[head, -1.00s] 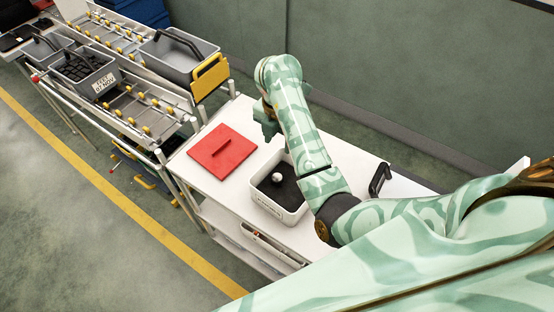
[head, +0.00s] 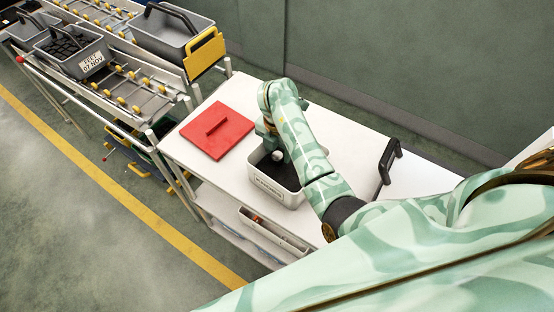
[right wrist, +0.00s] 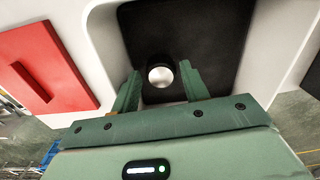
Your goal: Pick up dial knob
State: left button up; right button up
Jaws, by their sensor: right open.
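The dial knob (head: 278,156) is small and round, with a bright silver face and a black body. It stands on the black floor of a white bin (head: 292,200) on the white table. In the right wrist view the knob (right wrist: 160,75) lies just beyond and between the two green fingers of my right gripper (right wrist: 160,88), which is open and empty. In the head view my right gripper (head: 268,135) reaches down over the bin's far edge, close to the knob, and the arm partly hides it. My left gripper is not in view.
A red board with a raised handle (head: 217,130) lies left of the bin. A black handle (head: 388,162) stands to the right on the table (head: 357,140). A roller conveyor with grey bins (head: 165,38) is at upper left.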

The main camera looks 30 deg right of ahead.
jog(key=shift+f, duration=0.3)
jog(key=c, duration=0.7)
jog(key=shift+r, duration=0.1)
jog(key=shift+c, duration=0.2)
